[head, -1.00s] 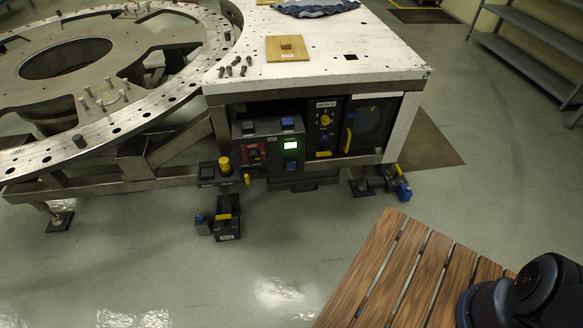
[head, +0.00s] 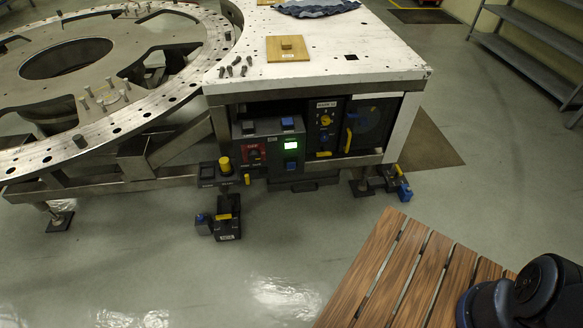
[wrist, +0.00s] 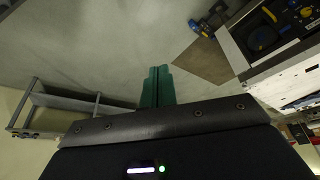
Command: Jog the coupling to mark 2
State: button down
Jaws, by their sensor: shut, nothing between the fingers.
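The large round turret plate (head: 150,118) lies at the left of the head view, with a ring of holes and several upright pins. I cannot tell which part is the coupling, and mark 2 is not readable. My gripper (wrist: 157,72) shows in the wrist view with its green fingers together and empty, over open floor, well apart from the controls.
The white table (head: 390,68) bears a wooden block (head: 288,48), several loose bolts (head: 235,68) and a blue cloth (head: 315,7). Pedal-like boxes (head: 227,222) stand on the floor below. A slatted wooden surface (head: 400,270) is at front right. Shelves (head: 535,35) stand at the far right.

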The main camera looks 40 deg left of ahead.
jog(key=w+a+f+n+g+h, duration=0.1)
jog(key=w+a+f+n, duration=0.15)
jog(key=w+a, duration=0.65)
jog(key=w+a+f+n+g+h, duration=0.15)
jog(key=w+a+f, duration=0.35)
jog(key=w, duration=0.6)
jog(key=w+a+f+n+t+h, duration=0.1)
jog(key=w+a+f+n, duration=0.1)
jog(key=a+f, duration=0.5)
jog(key=w+a+f+n+t+h, duration=0.1)
jog(key=a+f+n, duration=0.15)
jog(key=a, duration=0.75)
jog(key=w+a+f+n+h, duration=0.1)
jog(key=w+a+f, duration=0.1)
jog(key=a+f, duration=0.55)
jog(key=s+a+f+n+t, duration=0.3)
jog(key=s+a+f, duration=0.2)
jog(key=a+f, duration=0.5)
jog(key=s+a+f+n+t, duration=0.3)
jog(key=s+a+f+n, duration=0.15)
jog(key=a+f, duration=0.65)
jog(key=s+a+f+n+t+y, duration=0.2)
jog(key=s+a+f+n, duration=0.1)
jog(key=s+a+f, duration=0.4)
jog(key=s+a+f+n+t+y, duration=0.3)
jog(key=s+a+f, duration=0.4)
jog(key=s+f, duration=0.5)
jog(key=shift+s+n+t+y, duration=0.35)
jog(key=shift+s+n, duration=0.25)
jog(key=shift+s, duration=0.2)
